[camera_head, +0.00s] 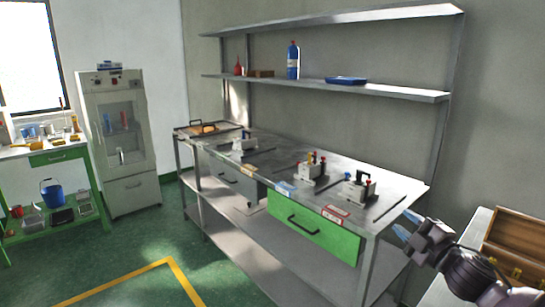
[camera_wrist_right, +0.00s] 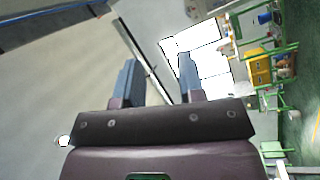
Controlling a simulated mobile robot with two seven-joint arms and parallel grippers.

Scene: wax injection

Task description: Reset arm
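My right gripper (camera_head: 407,225) is at the lower right in the head view, raised at the right end of the metal workbench (camera_head: 340,174). Its two blue fingers stand apart with nothing between them. The right wrist view also shows the open, empty fingers (camera_wrist_right: 158,78), with wall and bright windows beyond them. My left gripper is in neither view.
The workbench holds several small clamp devices (camera_head: 311,168) and has a green drawer (camera_head: 315,234). Shelves (camera_head: 330,86) hang above it. A wooden box (camera_head: 515,238) sits close to my right arm. A white cabinet (camera_head: 120,140) stands at left. Green floor (camera_head: 150,245) is open.

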